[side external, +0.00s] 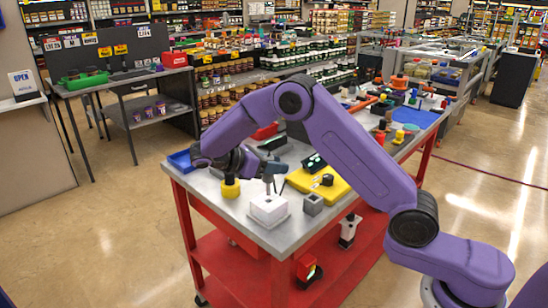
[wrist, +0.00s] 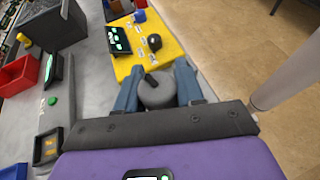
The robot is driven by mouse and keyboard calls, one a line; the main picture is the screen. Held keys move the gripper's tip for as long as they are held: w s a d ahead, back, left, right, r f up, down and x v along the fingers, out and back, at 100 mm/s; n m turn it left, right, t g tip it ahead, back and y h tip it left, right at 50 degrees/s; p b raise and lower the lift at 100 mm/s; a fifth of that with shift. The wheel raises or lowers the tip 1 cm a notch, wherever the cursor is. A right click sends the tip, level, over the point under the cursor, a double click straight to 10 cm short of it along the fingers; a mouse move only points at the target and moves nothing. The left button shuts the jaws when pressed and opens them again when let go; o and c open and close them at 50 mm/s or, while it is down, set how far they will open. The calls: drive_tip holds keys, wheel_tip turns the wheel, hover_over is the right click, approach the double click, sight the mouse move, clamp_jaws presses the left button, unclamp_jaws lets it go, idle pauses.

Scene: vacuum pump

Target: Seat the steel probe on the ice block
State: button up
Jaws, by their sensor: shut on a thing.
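My gripper (wrist: 157,90) is shut on the steel probe (wrist: 156,96), a grey round body with a dark piece on top, held between two blue-grey fingers in the wrist view. In the side view my gripper (side external: 270,172) hangs over the ice block (side external: 268,211), a white block near the table's front edge. The probe's thin lower part points down at the block's top. I cannot tell whether its tip touches the block. I cannot make out the ice block in the wrist view.
A yellow and black knobbed piece (side external: 230,187) stands left of the block and a grey cube (side external: 313,204) stands right. A yellow plate (side external: 334,190) with black parts lies behind. A blue tray (side external: 182,160) is at the table's left end.

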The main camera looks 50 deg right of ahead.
drive_tip(key=shift+f, duration=0.4)
drive_tip(key=shift+f, duration=2.75)
idle(2.2)
drive_tip(key=o, duration=1.1)
drive_tip(key=shift+r, duration=0.1)
drive_tip(key=shift+r, duration=4.45)
